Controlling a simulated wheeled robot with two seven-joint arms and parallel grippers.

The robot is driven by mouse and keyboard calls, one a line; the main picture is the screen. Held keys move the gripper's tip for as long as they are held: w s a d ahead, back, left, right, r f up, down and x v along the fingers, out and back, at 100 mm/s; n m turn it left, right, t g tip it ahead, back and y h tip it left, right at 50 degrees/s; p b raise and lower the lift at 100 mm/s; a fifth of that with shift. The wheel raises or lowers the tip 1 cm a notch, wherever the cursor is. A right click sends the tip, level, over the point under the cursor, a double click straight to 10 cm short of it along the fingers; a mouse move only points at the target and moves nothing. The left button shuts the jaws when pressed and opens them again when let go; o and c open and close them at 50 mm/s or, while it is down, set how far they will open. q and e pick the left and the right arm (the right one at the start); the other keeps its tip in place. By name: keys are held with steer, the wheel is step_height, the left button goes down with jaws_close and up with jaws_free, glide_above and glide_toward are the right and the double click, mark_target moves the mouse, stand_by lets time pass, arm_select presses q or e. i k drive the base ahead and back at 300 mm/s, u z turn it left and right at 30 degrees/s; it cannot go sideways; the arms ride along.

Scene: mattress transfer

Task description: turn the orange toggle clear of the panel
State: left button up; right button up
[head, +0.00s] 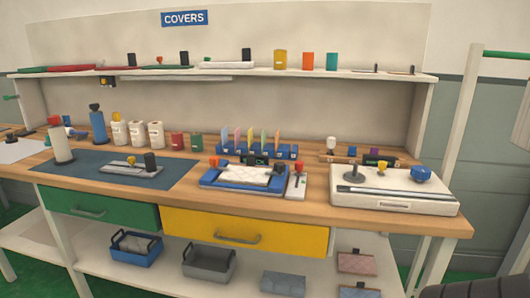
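A blue tray-like fixture (206,183) sits on the wooden bench, with a white quilted panel (246,176) lying in it. A small orange toggle (214,162) stands at the fixture's back left corner; whether it overlaps the panel is too small to tell. Dark parts stand along the fixture's back edge. Another orange-red knob (299,167) stands on a narrow white plate (297,187) just right of the fixture.
A white machine (394,198) with blue and yellow knobs stands to the right. A blue mat (85,174) with a grey plate and handles (131,168) lies to the left. A rack of coloured cards (257,151) stands behind the fixture. A shelf (230,73) runs above.

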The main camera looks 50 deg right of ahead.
mark_target(214, 161)
steer(key=z, duration=1.05)
steer(key=i, duration=0.45)
